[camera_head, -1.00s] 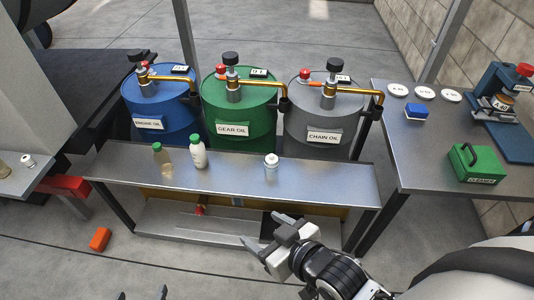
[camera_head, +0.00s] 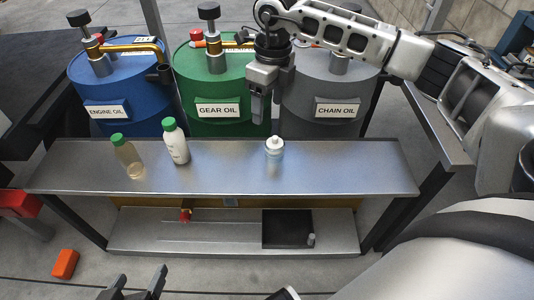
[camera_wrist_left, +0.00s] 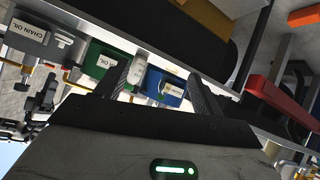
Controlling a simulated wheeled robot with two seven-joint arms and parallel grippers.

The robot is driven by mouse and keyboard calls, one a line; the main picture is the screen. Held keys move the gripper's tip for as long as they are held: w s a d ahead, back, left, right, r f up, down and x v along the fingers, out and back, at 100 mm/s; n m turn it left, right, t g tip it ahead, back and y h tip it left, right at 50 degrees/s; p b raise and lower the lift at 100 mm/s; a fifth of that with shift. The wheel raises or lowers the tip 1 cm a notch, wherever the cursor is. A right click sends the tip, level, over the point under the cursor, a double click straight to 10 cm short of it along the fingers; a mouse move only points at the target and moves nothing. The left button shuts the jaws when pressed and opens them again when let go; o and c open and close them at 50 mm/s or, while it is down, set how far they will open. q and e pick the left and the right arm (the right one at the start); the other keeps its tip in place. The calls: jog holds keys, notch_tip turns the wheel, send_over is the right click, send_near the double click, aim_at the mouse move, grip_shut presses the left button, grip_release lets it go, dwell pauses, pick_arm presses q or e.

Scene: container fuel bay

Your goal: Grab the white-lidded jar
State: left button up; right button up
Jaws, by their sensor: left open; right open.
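The white-lidded jar (camera_head: 275,149), small and clear, stands upright on the metal bench (camera_head: 345,168), right of two green-capped bottles. My right gripper (camera_head: 262,112) hangs fingers-down in front of the green and grey drums, above the bench's back edge and slightly left of the jar; it does not touch the jar. Its fingers are seen nearly edge-on; it is open and holds nothing visible. My left gripper (camera_head: 136,284) is low at the bottom edge, in front of the bench, open and empty. Its spread fingers also show in the left wrist view (camera_wrist_left: 158,84).
A clear green-capped bottle (camera_head: 128,158) and a white green-capped bottle (camera_head: 176,142) stand left on the bench. Blue (camera_head: 122,88), green (camera_head: 215,85) and grey (camera_head: 335,95) drums line the back. The bench's right side is clear.

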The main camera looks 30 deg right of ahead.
aim_at(275, 137)
jog(key=shift+h, duration=0.4)
jog(key=f, duration=0.3)
jog(key=d+f+b, duration=0.1)
jog(key=f, duration=0.2)
jog(key=d+f+b, duration=0.1)
jog(key=f, duration=0.2)
jog(key=shift+w, duration=0.2)
jog(key=shift+f, duration=0.55)
notch_tip(275, 137, down, 5)
jog(key=shift+r+b, duration=0.1)
jog(key=shift+b, duration=1)
jog(key=shift+f, duration=0.2)
pick_arm(q)
jog(key=r, duration=0.1)
jog(key=d+r+t+h, duration=0.1)
jog(key=r+t, duration=0.1)
jog(key=shift+w+d, duration=0.25)
pick_arm(e)
jog(key=shift+r, duration=0.1)
jog(key=c, duration=1.1)
pick_arm(q)
jog(key=shift+a+f, duration=0.1)
jog(key=shift+f, duration=0.2)
pick_arm(e)
jog(key=shift+o, duration=0.2)
